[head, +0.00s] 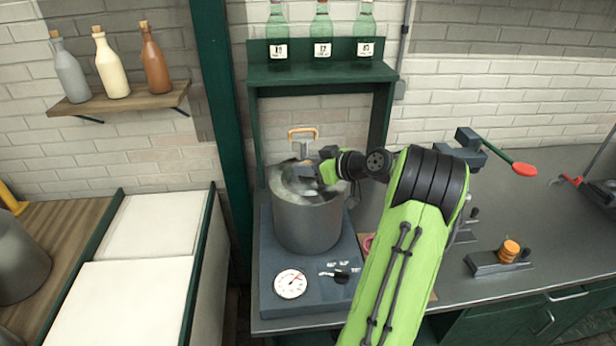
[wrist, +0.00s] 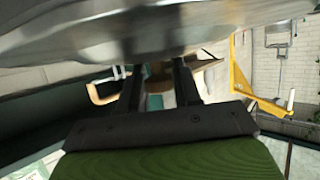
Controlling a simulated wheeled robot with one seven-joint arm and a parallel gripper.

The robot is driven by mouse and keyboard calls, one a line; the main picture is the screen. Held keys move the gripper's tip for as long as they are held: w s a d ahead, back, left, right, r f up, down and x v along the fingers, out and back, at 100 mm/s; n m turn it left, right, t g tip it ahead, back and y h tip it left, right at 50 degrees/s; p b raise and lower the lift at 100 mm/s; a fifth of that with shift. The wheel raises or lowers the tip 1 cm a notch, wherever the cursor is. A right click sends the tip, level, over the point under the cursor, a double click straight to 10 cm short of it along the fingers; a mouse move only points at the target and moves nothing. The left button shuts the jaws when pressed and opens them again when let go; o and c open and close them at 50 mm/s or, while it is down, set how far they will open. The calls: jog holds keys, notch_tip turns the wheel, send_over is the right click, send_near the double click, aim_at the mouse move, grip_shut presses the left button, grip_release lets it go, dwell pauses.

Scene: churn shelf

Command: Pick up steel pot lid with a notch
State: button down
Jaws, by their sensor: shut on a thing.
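The steel pot lid (head: 296,182) shows as a shiny grey disc at the mouth of the large steel pot (head: 306,225). I cannot tell whether it touches the rim. In the wrist view the lid's blurred steel surface (wrist: 110,32) fills the top. My gripper (head: 322,172) is over the pot, coming from the right, shut on the lid. Its two dark fingers (wrist: 158,85) reach up to the steel in the wrist view. The grip point and the notch are hidden.
The pot stands on a blue-grey base with a dial (head: 290,284). A green shelf (head: 320,73) with bottles is above. A tan-handled fixture (head: 303,133) is close behind the pot. A lever with a red knob (head: 523,169) stands right. The white panels (head: 130,300) left are clear.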

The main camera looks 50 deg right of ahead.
notch_tip(320, 180, up, 10)
jog(key=shift+r+p, duration=0.1)
jog(key=shift+p, duration=0.7)
jog(key=shift+f, duration=0.2)
